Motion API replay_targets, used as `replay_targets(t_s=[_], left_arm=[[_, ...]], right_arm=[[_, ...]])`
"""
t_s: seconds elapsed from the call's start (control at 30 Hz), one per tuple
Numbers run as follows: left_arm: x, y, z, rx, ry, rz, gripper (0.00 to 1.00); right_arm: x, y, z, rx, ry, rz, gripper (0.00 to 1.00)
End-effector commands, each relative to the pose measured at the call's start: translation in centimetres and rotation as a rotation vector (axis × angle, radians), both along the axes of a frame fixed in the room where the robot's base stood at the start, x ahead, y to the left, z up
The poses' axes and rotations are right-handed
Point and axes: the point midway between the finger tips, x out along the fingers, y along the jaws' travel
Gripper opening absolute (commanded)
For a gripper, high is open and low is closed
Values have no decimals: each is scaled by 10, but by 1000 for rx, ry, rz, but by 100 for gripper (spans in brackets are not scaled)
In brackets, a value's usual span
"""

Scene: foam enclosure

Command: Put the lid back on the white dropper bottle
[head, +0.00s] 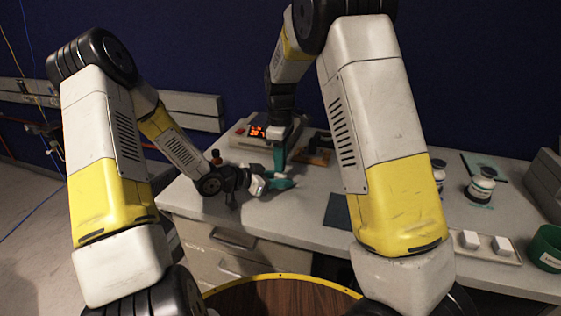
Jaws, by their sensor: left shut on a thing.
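My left gripper (284,184) reaches in low over the table near its left front part. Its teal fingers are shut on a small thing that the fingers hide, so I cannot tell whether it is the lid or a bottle. My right gripper (280,160) points down just behind and above the left one; its fingers show edge-on, and I cannot tell whether they are open. I cannot make out an uncapped white dropper bottle.
A device with a red lit display (257,131) stands at the back left. A small dark-topped item (216,157) is near the left edge. Another bottle (438,170) is partly behind my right arm. A white switch block (487,245) and a green container (547,247) are front right.

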Motion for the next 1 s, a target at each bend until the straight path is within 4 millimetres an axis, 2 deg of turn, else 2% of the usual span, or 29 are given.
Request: replay_targets(t_s=[0.3,0.43,0.57,0.9,1.0], left_arm=[[0,0,0,0,0,0,0],[0,0,0,0,0,0,0],[0,0,0,0,0,0,0],[0,0,0,0,0,0,0],[0,0,0,0,0,0,0]], right_arm=[[0,0,0,0,0,-2,0],[0,0,0,-1,0,-88,0],[0,0,0,-1,-1,-334,0],[0,0,-1,-1,0,-1117,0],[0,1,-1,-1,1,-1291,0]])
